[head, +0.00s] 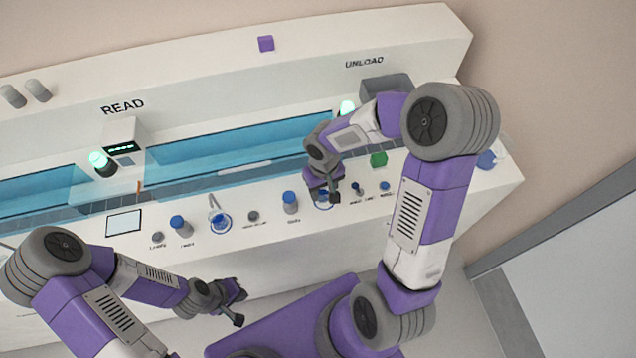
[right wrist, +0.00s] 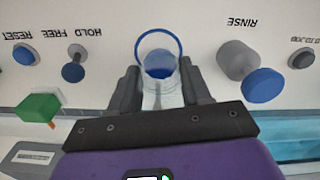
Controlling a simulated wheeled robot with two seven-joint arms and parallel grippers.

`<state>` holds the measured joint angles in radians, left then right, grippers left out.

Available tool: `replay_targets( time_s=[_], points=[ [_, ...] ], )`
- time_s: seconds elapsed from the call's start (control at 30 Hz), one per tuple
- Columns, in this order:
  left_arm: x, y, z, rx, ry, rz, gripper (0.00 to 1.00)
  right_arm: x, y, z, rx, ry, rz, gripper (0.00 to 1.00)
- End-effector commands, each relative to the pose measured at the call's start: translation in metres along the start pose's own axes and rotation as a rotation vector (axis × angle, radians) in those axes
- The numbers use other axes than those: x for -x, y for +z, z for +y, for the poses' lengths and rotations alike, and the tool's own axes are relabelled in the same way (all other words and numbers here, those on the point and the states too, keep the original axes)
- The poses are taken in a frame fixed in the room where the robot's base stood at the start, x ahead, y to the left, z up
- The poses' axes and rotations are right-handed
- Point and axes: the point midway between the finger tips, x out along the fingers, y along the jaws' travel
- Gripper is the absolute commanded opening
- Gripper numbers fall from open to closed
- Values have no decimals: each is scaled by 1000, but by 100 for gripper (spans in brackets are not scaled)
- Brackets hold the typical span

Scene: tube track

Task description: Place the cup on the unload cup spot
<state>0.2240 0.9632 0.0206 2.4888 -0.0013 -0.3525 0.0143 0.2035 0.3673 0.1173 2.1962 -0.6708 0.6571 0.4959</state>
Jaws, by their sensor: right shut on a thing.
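In the right wrist view a clear cup (right wrist: 166,96) stands between the fingers of my right gripper (right wrist: 160,88), which is shut on it. A blue ring (right wrist: 160,32) and a blue round patch show just beyond the fingertips; I cannot tell whether the cup rests inside the ring. In the head view my right gripper (head: 323,192) is low over the counter on the UNLOAD side, largely hiding the cup. My left gripper (head: 236,303) hangs in front of the counter with its fingers apart, empty.
Near my right gripper stand a RINSE knob (right wrist: 248,72), a HOLD FREE knob (right wrist: 74,65), a RESET button (right wrist: 24,54) and a green block (right wrist: 38,106). The blue track (head: 230,148) runs behind.

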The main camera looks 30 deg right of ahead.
Motion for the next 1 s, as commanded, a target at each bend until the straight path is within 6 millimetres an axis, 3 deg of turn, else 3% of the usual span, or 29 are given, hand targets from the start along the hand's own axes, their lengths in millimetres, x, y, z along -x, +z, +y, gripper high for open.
replay_targets(
  time_s=[0.03,0.4,0.43,0.57,0.87,1.0],
  points=[
    [-7,1,-3,1,-1,-4,0,-8,1,0,-1,0,-2,18],
    [-9,1,-4,1,-1,-3,0,-10,1,0,-2,1,-1,18],
    [-8,1,-4,1,-1,-3,0,-10,1,0,-2,1,-1,51],
    [-8,1,-3,1,-1,-4,0,-9,1,0,-2,1,-2,71],
    [-7,1,-3,1,-1,-4,0,-8,1,0,-2,1,-2,73],
    [-1,1,-1,1,-1,-4,0,2,0,1,-2,1,1,73]
  ],
)
